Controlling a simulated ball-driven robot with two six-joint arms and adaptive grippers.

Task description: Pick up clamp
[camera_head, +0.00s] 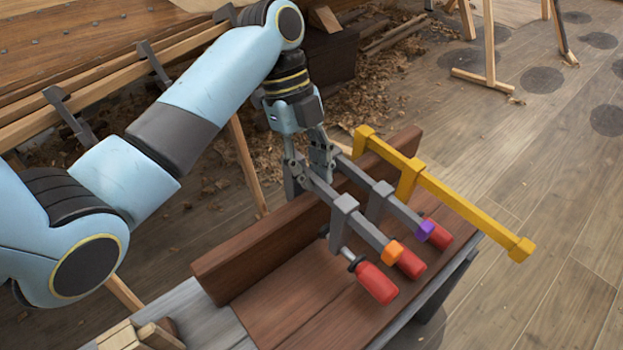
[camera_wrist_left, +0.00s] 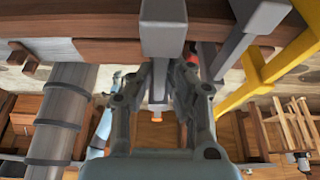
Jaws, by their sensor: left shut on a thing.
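A grey bar clamp with an orange end cap (camera_head: 392,252) and a red handle (camera_head: 375,283) is at the reddish-brown boards. My left gripper (camera_head: 308,165) is shut on its bar near the far end. In the left wrist view, the fingers (camera_wrist_left: 159,88) close around the grey bar, with the orange cap (camera_wrist_left: 156,119) beyond. A second grey clamp with a purple cap (camera_head: 426,231) stands close beside it, to the right. I cannot tell whether the held clamp still touches the board. My right gripper is out of view.
A yellow clamp (camera_head: 465,208) stands close on the right and also shows in the left wrist view (camera_wrist_left: 270,72). An upright brown plank (camera_head: 235,255) runs along the bench boards. Wooden trestle legs (camera_head: 490,50) stand at the back; the right floor is mostly open.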

